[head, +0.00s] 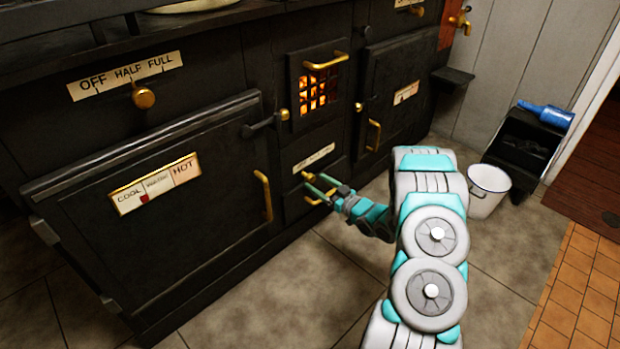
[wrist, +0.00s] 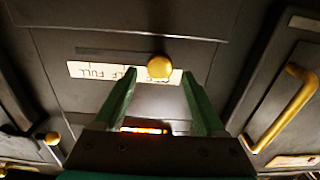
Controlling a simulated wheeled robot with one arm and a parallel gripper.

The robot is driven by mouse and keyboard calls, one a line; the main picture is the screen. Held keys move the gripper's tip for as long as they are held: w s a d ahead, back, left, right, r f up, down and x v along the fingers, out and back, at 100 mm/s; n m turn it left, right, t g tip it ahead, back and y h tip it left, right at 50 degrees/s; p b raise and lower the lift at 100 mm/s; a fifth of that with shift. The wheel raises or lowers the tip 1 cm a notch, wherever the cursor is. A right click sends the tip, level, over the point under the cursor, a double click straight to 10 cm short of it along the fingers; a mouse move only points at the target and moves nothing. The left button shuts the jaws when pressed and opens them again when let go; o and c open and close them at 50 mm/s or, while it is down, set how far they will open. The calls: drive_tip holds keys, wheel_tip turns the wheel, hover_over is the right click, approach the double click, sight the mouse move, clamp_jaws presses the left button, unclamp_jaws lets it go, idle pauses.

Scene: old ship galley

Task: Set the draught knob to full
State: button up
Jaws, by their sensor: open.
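A small brass knob (head: 307,177) sits on the black stove front below the fire door, and it also shows in the wrist view (wrist: 159,67). Its pale label (head: 314,157) appears upside down in the wrist view (wrist: 90,70), with FULL at the left end; the knob and a finger cover part of the right half. My gripper (head: 307,183) is open at this knob. In the wrist view its green fingertips (wrist: 158,75) are to either side of the knob, apart from it; depth is unclear. Another brass knob (head: 143,97), at left, has an OFF HALF FULL plate (head: 125,75).
The glowing fire door (head: 318,88) is above. The left oven door (head: 225,165) has a COOL–HOT gauge (head: 155,184). A white bucket (head: 489,187) and a dark scuttle with a blue bottle (head: 546,114) stand at right.

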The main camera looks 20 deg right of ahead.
sight(313, 179)
drive_tip(key=shift+x, duration=2.05)
drive_tip(key=shift+c, duration=0.2)
clamp_jaws()
